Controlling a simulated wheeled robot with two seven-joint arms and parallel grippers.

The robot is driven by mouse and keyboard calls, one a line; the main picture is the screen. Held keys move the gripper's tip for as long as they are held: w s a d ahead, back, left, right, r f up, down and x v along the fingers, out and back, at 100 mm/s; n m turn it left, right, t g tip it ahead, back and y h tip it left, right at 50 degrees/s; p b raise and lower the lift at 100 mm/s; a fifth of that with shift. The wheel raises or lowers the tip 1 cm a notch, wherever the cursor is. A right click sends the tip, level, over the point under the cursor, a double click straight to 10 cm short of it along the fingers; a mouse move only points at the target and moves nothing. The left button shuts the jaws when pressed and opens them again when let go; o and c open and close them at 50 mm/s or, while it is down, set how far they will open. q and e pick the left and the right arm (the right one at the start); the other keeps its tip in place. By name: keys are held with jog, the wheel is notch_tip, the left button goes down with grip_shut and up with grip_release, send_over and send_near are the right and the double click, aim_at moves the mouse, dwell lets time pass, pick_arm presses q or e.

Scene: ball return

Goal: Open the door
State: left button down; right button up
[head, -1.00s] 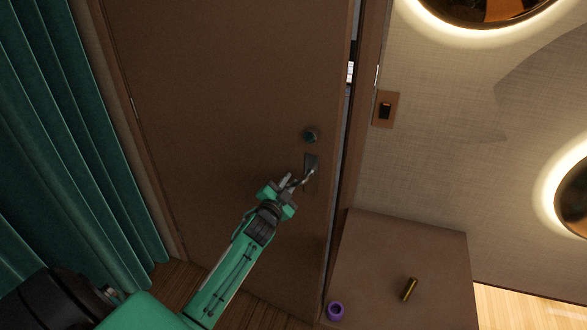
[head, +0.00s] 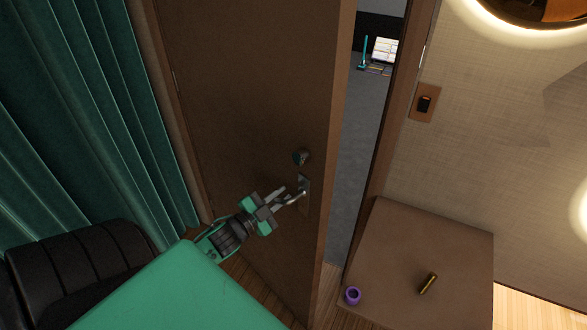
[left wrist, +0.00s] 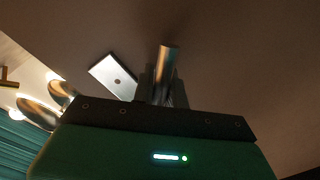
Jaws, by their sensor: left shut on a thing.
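The brown door (head: 245,85) stands partly open in the head view, with a clear gap between its free edge and the frame on the right. Its lever handle (head: 303,192) sits below a round lock knob (head: 301,157). My left gripper (head: 292,198) is shut on the lever handle. In the left wrist view the metal lever (left wrist: 165,65) rises between the fingers, which are mostly hidden by the gripper body. The right gripper is in neither view.
A brown cabinet (head: 420,250) holding a purple ring-like object (head: 352,295) and a gold cylinder (head: 428,283) stands right of the doorway. Green curtains (head: 95,120) hang at the left. Grey floor (head: 362,135) shows through the gap.

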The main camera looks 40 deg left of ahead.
pick_arm(q)
jog(key=shift+m+h, duration=0.3)
jog(key=shift+h, duration=0.2)
jog(key=s, duration=0.2)
jog(key=s+a, duration=0.1)
jog(key=s, duration=0.1)
jog(key=shift+s, duration=0.15)
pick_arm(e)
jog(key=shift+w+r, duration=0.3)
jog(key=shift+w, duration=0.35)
pick_arm(q)
jog(key=c, duration=1.4)
grip_release()
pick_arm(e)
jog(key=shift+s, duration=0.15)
pick_arm(q)
jog(key=shift+s, duration=0.1)
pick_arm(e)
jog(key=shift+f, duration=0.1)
pick_arm(q)
jog(key=s+a+b, duration=0.2)
jog(key=s+b, duration=0.1)
jog(key=s, duration=1)
jog(key=shift+s+f, duration=0.15)
jog(key=shift+f, duration=0.15)
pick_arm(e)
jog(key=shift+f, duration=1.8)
